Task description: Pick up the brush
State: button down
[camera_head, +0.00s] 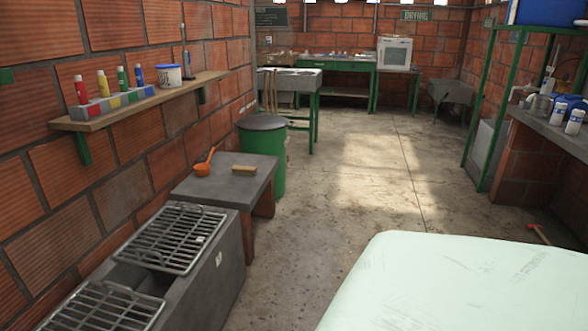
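A small block-shaped object with a wooden-coloured top (244,170), which looks like the brush, lies on a low grey slab table (222,186). The table stands against the brick wall, left of the picture's middle. An orange ladle-like scoop (203,168) lies just left of the brush on the same table, apart from it. Bristles are too small to make out. My gripper is not in view.
Metal grates (172,238) on a grey block stand nearer than the table. A green bin (263,140) stands behind it. A wall shelf (140,101) with bottles is above left. A pale green surface (470,285) fills the lower right. The floor (330,215) between is clear.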

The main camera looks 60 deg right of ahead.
aim_at(249, 171)
jog(key=z, duration=1.6)
jog(key=i+l, duration=0.1)
jog(key=l, duration=0.25)
jog(key=i+l, duration=0.1)
jog(key=l, duration=0.3)
jog(key=i+l, duration=0.1)
jog(key=l, duration=0.25)
jog(key=i+l+u, duration=0.1)
jog(key=l, duration=0.25)
jog(key=i+l, duration=0.9)
jog(key=i+u, duration=0.2)
jog(key=i, duration=1.2)
jog(key=i+j, duration=0.4)
jog(key=j, duration=0.15)
jog(key=i+j, duration=0.45)
jog(key=j+u, duration=0.05)
jog(key=j, duration=0.05)
